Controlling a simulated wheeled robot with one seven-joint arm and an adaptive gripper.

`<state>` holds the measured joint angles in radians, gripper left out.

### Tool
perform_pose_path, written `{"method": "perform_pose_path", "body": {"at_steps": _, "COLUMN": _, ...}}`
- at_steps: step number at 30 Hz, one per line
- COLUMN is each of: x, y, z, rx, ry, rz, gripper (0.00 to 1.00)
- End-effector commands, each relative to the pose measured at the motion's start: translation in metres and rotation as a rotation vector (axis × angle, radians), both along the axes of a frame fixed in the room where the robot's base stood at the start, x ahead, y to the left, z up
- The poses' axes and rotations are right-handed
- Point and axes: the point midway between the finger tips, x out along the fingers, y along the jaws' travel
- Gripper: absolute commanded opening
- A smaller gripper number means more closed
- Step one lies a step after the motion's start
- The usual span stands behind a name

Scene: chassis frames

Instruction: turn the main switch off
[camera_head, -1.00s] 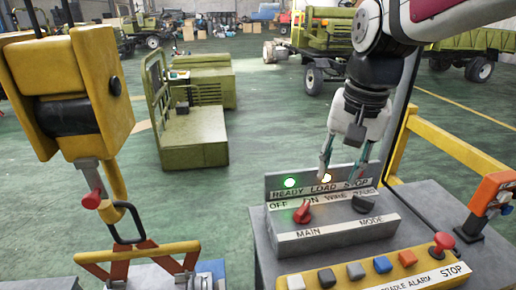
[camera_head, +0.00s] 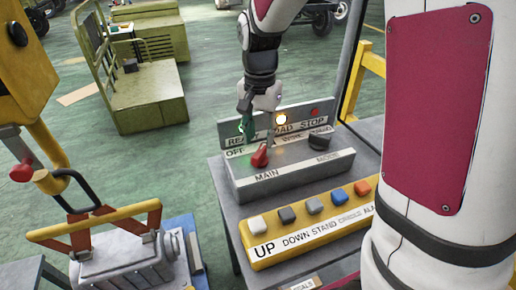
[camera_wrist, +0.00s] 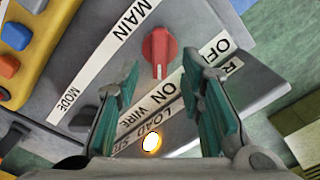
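The main switch is a red knob (camera_head: 260,156) on the grey control box (camera_head: 290,177), above the MAIN label. Its narrow end appears to point toward ON, not OFF. In the wrist view the red knob (camera_wrist: 159,52) lies ahead of and between the fingertips. My gripper (camera_head: 258,133) is above and behind the knob, with its teal fingers spread and nothing between them. The wrist view also shows my gripper (camera_wrist: 160,75) open. I cannot tell whether a finger touches the knob. The fingers and wrist hide part of the READY and OFF/ON labels.
A black MODE knob (camera_head: 321,141) is on the right of the same box. The LOAD lamp (camera_head: 281,118) glows yellow; the STOP lamp (camera_head: 314,111) looks dim. A yellow button panel (camera_head: 263,249) lies in front. A yellow hoist hook with orange tongs (camera_head: 98,222) hangs at left.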

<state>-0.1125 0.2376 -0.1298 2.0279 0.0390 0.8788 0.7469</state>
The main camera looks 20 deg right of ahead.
Motion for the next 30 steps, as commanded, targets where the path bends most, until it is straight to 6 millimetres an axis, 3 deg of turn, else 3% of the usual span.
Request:
{"method": "perform_pose_path", "body": {"at_steps": 3, "x": -0.001, "y": 0.0, "z": -0.023, "rx": 0.0, "ry": 0.004, "rz": 0.0, "gripper": 0.35}}
{"method": "perform_pose_path", "body": {"at_steps": 9, "x": 0.0, "y": 0.0, "z": -0.047, "rx": 0.0, "ry": 0.001, "rz": -0.001, "gripper": 0.35}}
{"method": "perform_pose_path", "body": {"at_steps": 22, "x": 0.0, "y": 0.0, "z": -0.055, "rx": -0.001, "ry": -0.001, "rz": 0.0, "gripper": 0.35}}
{"method": "perform_pose_path", "body": {"at_steps": 27, "x": 0.0, "y": 0.0, "z": -0.055, "rx": -0.001, "ry": -0.001, "rz": 0.0, "gripper": 0.0}}
{"method": "perform_pose_path", "body": {"at_steps": 30, "x": 0.0, "y": 0.0, "z": -0.055, "rx": 0.0, "ry": 0.0, "rz": 0.0, "gripper": 0.0}}
